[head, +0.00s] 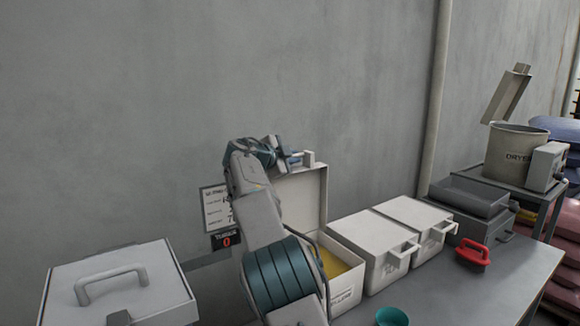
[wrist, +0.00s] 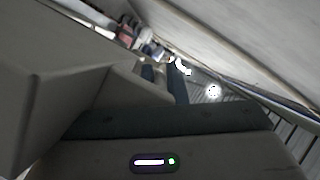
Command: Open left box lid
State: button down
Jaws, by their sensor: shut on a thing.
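The left box (head: 346,290) of the row of white boxes stands open on the table, with yellow contents showing inside. Its lid (head: 305,197) is raised about upright at the back of the box. My gripper (head: 293,157) is at the top of the raised lid, shut on the lid's handle (head: 308,158). My arm hides the left part of this box and some of the lid. In the wrist view a large grey surface fills the left side close up, and I cannot tell the grip clearly there.
Two closed white boxes (head: 378,246) (head: 416,224) stand right of the open one. A red-handled object (head: 473,255) and a teal cup (head: 391,317) are on the table (head: 480,295). A white handled case (head: 118,294) is at far left. A dryer bin (head: 518,157) is at right.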

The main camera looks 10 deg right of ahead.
dwell(0.3)
jog(key=c, duration=1.5)
grip_release()
jog(key=shift+o, duration=0.2)
jog(key=shift+s+a, duration=0.25)
jog(key=b+v, duration=0.3)
jog(key=v, duration=1)
jog(key=shift+b, duration=0.35)
